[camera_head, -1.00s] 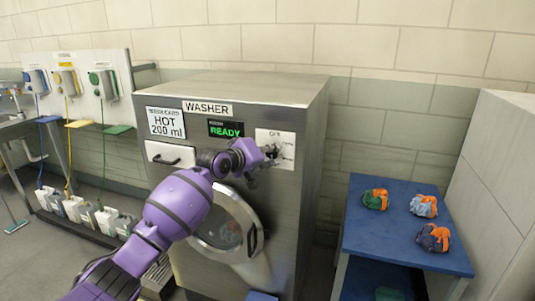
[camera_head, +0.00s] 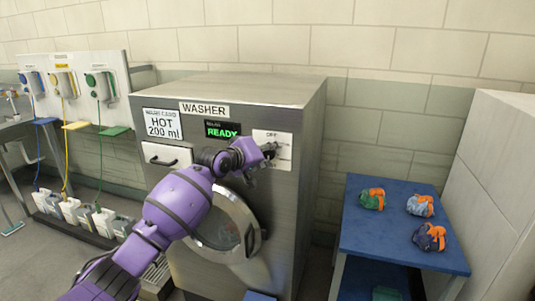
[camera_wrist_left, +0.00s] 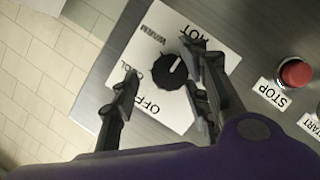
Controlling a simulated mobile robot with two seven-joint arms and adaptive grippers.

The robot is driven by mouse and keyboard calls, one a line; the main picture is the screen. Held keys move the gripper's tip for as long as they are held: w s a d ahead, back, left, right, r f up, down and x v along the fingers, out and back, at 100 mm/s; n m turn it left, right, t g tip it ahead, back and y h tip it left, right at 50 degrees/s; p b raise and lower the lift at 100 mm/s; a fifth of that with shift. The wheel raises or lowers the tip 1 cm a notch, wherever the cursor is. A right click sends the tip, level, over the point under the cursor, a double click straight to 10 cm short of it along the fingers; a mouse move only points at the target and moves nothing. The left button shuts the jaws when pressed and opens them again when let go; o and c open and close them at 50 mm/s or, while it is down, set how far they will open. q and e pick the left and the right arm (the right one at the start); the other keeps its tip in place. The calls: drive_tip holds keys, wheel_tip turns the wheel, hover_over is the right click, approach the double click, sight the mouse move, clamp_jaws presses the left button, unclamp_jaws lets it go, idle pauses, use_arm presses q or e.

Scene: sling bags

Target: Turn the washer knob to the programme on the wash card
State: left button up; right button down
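The black washer knob (camera_wrist_left: 174,73) sits on a white dial plate with OFF, COOL, WARM and HOT labels. Its white pointer aims roughly at HOT. My left gripper (camera_wrist_left: 158,64) is open around the knob. One finger stands clear at the left; the other is close to the knob's right side, and I cannot tell if it touches. In the head view my left gripper (camera_head: 269,151) is at the dial plate (camera_head: 283,139) and hides the knob. The wash card (camera_head: 163,124) reads HOT, 200 ml. My right gripper is not in view.
The washer (camera_head: 288,95) display (camera_head: 223,130) reads READY. A red STOP button (camera_wrist_left: 295,73) is beside the dial, with a START label below. The round door (camera_head: 222,230) is under my arm. A blue table (camera_head: 385,235) at right holds three small bags. Dispensers (camera_head: 63,84) hang at left.

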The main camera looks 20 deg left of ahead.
use_arm(q)
drive_tip(key=shift+a, duration=0.15)
drive_tip(key=shift+s, duration=0.15)
drive_tip(key=v, duration=1.1)
drive_tip(key=shift+s+a, duration=0.15)
drive_tip(key=shift+s, duration=0.15)
drive_tip(key=shift+r, duration=0.1)
